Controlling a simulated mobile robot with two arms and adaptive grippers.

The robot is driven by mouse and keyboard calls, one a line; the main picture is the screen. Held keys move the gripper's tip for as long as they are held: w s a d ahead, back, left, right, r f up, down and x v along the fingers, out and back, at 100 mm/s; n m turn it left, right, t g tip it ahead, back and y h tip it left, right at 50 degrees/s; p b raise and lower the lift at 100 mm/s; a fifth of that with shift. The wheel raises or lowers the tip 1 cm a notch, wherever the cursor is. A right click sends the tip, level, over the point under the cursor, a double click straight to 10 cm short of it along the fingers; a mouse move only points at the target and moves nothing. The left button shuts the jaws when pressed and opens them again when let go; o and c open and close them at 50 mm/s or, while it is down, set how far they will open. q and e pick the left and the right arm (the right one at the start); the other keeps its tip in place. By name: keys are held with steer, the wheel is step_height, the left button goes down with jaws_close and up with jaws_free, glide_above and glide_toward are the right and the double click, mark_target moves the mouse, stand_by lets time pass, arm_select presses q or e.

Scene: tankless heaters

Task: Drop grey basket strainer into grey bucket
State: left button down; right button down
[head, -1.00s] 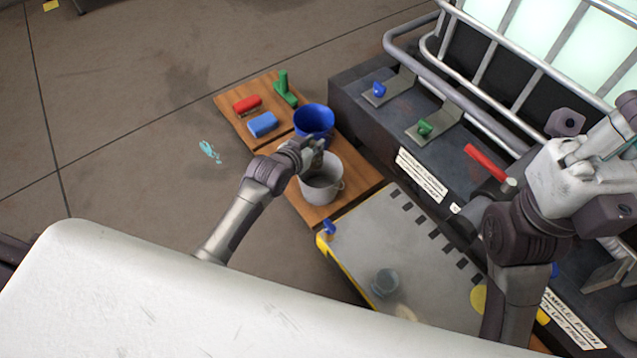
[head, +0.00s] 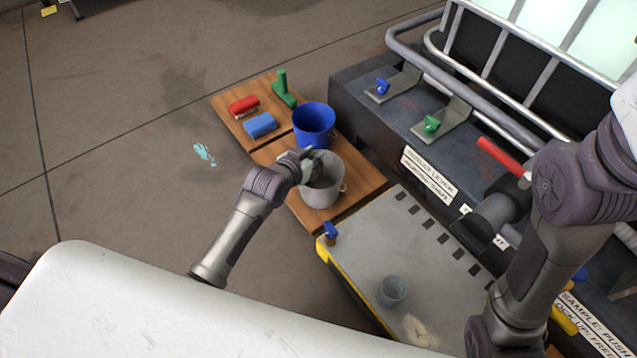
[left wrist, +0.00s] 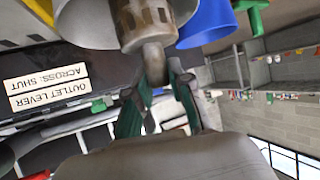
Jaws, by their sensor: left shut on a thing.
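The grey basket strainer (left wrist: 145,18), slotted with a narrow stem, shows at the top of the left wrist view. My left gripper (left wrist: 157,82) is shut on its stem. In the head view my left gripper (head: 312,162) is at the mouth of the grey bucket (head: 323,194), over its upper left part. The strainer is mostly hidden there by the gripper. The grey bucket stands on a wooden board, and its wall also shows in the left wrist view (left wrist: 82,22).
A blue bucket (head: 314,122) stands just behind the grey one. A red brush (head: 244,105), a blue block (head: 261,125) and a green piece (head: 283,88) lie farther left. A dark bench (head: 385,120) borders the right.

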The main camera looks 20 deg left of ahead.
arm_select(q)
steer(key=c, duration=1)
jaws_free()
steer(key=shift+o, duration=0.2)
steer(key=v, duration=1.2)
